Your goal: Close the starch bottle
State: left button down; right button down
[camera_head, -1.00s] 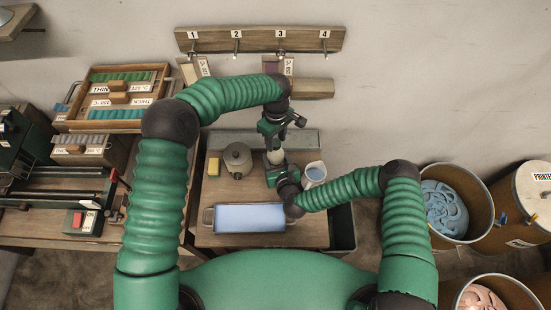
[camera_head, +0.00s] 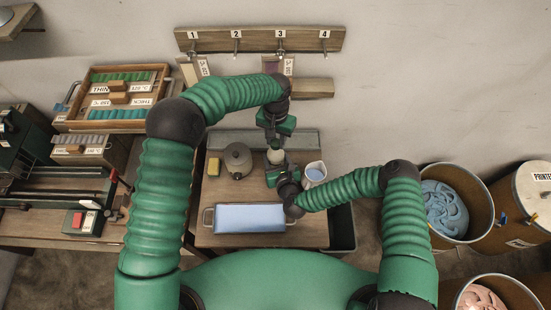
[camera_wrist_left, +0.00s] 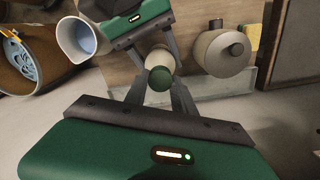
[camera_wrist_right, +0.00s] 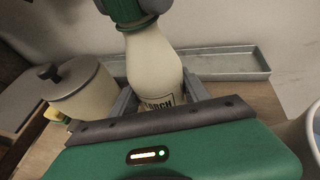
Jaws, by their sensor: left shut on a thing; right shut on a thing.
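The pale starch bottle (camera_head: 275,157) stands upright over the small table, with part of its dark lettering showing in the right wrist view (camera_wrist_right: 150,65). My right gripper (camera_head: 279,168) is shut around its lower body, one finger on each side. My left gripper (camera_head: 274,143) comes down from above and is shut on the green cap (camera_wrist_left: 160,78), at the top of the bottle. The cap is in line with the bottle's neck.
A grey lidded pot (camera_head: 238,160) and a yellow sponge (camera_head: 213,167) stand left of the bottle. A white jug with blue liquid (camera_head: 315,172) is close on the right. A blue-filled tray (camera_head: 249,218) lies in front, and a grey trough (camera_head: 300,140) runs behind.

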pick_arm(q)
jog(key=m, duration=0.6)
jog(key=shift+w, duration=0.15)
pick_arm(e)
jog(key=shift+s+a, duration=0.1)
pick_arm(q)
jog(key=m, duration=0.6)
jog(key=shift+m, duration=0.3)
jog(key=m, duration=1.1)
jog(key=c, duration=1.3)
grip_release()
jog(key=shift+o, duration=1.1)
